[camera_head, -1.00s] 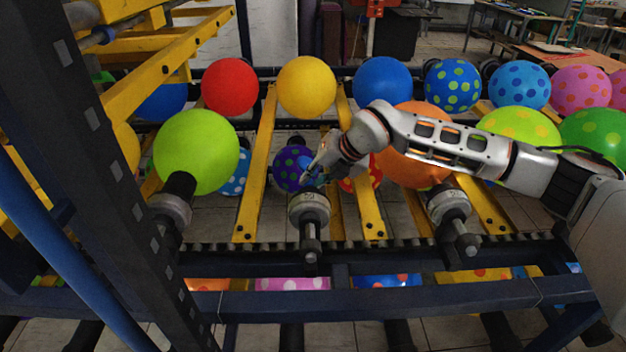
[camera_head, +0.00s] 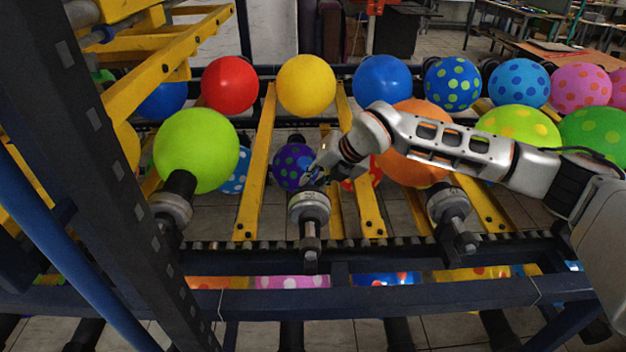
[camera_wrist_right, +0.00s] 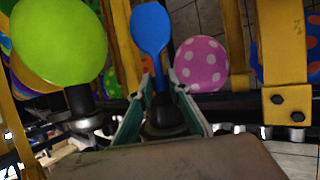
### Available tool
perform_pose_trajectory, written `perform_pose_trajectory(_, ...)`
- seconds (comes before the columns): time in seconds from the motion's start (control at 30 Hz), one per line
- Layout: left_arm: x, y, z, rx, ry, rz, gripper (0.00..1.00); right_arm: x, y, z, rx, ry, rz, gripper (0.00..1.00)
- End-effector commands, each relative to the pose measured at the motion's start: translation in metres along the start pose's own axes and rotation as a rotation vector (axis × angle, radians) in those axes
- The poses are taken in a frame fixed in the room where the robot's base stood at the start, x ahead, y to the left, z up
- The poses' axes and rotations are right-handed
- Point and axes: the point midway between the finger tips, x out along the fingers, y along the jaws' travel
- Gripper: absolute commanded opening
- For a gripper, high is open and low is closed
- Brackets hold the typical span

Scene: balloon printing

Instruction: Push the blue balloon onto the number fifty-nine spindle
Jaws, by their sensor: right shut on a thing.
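The blue balloon (camera_wrist_right: 151,28) is small and limp, with a rounded end and a narrow neck. In the right wrist view its neck runs down between the fingers of my right gripper (camera_wrist_right: 160,88), which is shut on it. A dark spindle tip (camera_wrist_right: 165,118) lies at the lower end of the neck; I cannot tell how far the neck is over it. In the head view my right gripper (camera_head: 316,172) is just above the middle spindle (camera_head: 309,207), whose label is too small to read. The balloon is mostly hidden there. My left gripper is not in view.
An inflated green balloon (camera_head: 196,151) sits on the spindle to the left. Another spindle (camera_head: 448,204) stands to the right, below an orange balloon (camera_head: 414,172). A purple dotted balloon (camera_head: 290,165) is close behind my right gripper. Yellow bars (camera_head: 256,165) flank the middle spindle.

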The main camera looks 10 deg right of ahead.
Motion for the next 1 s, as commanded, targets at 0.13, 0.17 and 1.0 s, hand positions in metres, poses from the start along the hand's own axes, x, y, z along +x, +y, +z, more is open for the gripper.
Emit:
perform_pose_trajectory(0.13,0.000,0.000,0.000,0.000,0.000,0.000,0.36,0.000,0.000,-0.001,0.001,0.000,0.000,0.10)
perform_pose_trajectory(0.17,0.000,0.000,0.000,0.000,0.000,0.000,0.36,0.000,0.000,-0.001,0.001,0.000,0.000,0.10)
perform_pose_trajectory(1.0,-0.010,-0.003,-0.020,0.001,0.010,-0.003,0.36,-0.029,0.001,0.001,0.001,-0.002,0.000,0.37)
